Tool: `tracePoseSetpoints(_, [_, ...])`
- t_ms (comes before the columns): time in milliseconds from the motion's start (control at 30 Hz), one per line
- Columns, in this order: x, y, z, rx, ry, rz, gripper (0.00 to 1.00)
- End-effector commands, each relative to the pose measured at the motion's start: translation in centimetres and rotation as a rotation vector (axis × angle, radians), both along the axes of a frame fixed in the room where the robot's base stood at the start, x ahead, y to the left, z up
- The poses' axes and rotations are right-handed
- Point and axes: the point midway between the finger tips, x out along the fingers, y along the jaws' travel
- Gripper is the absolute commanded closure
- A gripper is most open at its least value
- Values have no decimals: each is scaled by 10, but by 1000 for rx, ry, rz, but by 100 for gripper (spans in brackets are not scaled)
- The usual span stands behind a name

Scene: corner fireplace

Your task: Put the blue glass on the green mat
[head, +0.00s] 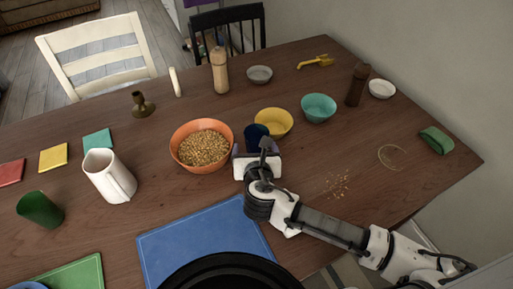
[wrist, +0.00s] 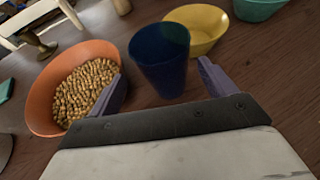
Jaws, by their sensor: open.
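The blue glass (head: 256,131) stands upright on the table, right of the orange bowl and in front of the yellow bowl. In the wrist view the blue glass (wrist: 160,58) is just ahead of my fingertips, near the middle of the gap. My gripper (wrist: 162,80) is open and empty. In the head view my gripper (head: 257,158) hides the lower part of the glass. A green mat (head: 75,274) lies at the front left edge of the table, with part of a blue dish on it, cut off by the frame.
An orange bowl of nuts or cereal (head: 203,146) stands close left of my gripper, a yellow bowl (head: 274,122) close behind the glass. A blue mat (head: 200,243), white pitcher (head: 108,176) and green glass (head: 40,209) are at the left front. Crumbs (head: 339,185) lie to the right.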

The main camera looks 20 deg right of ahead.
Motion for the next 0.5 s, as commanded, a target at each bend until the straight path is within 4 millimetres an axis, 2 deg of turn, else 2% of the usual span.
tracePoseSetpoints(300, [36, -13, -14, 2, 1, 0, 17])
tracePoseSetpoints(500, [42, -14, -18, 0, 1, 0, 17])
